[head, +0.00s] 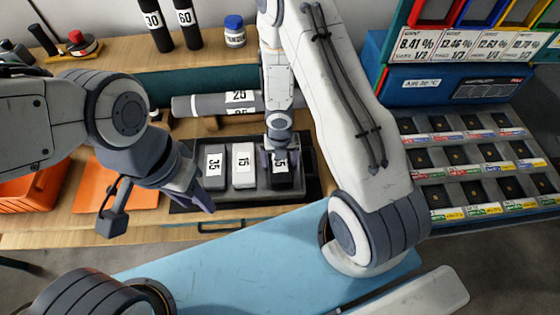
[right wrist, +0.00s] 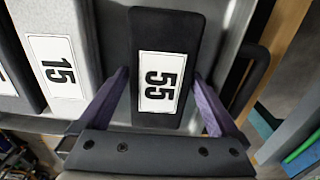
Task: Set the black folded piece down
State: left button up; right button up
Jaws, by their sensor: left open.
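The black folded piece, labelled 55 (right wrist: 163,38), lies between the fingers of my right gripper (right wrist: 163,75) in the right wrist view. Both fingertips meet its long sides, so the gripper looks shut on it. In the head view the black piece (head: 283,180) is at the right end of the dark tray (head: 235,198), beside two grey folded pieces, and my right gripper (head: 280,150) is over its far end. Whether its underside touches the tray is hidden. My left gripper (head: 158,212) is open and empty, left of the tray's near corner.
Grey pieces labelled 35 (head: 214,166) and 15 (head: 243,166) fill the tray's left and middle. Behind it lie grey rolls (head: 215,104). An orange mat (head: 125,190) and orange bin (head: 30,190) are at left. A sloped rack of small dark boxes (head: 460,155) stands at right.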

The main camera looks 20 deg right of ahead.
jog(key=shift+r, duration=0.1)
notch_tip(320, 180, up, 12)
jog(key=p, duration=1.2)
notch_tip(320, 180, up, 7)
jog(key=m+t+h, duration=0.1)
jog(key=m, duration=0.3)
send_over(280, 162)
jog(key=w+a, duration=0.2)
notch_tip(280, 162, up, 9)
jog(key=s+a+m, duration=0.1)
jog(key=a+m, duration=0.2)
jog(key=m, duration=0.3)
jog(key=s+a+r+m+y, duration=0.1)
jog(key=s+a+r+m, duration=0.2)
jog(key=s+r+m, duration=0.3)
jog(key=s+a+r+m+g+y, duration=0.1)
jog(key=s+a+r+m, duration=0.3)
jog(key=s, duration=0.9)
notch_tip(280, 162, up, 3)
jog(key=m, duration=0.5)
jog(key=shift+a+r, duration=0.2)
jog(key=shift+f, duration=0.1)
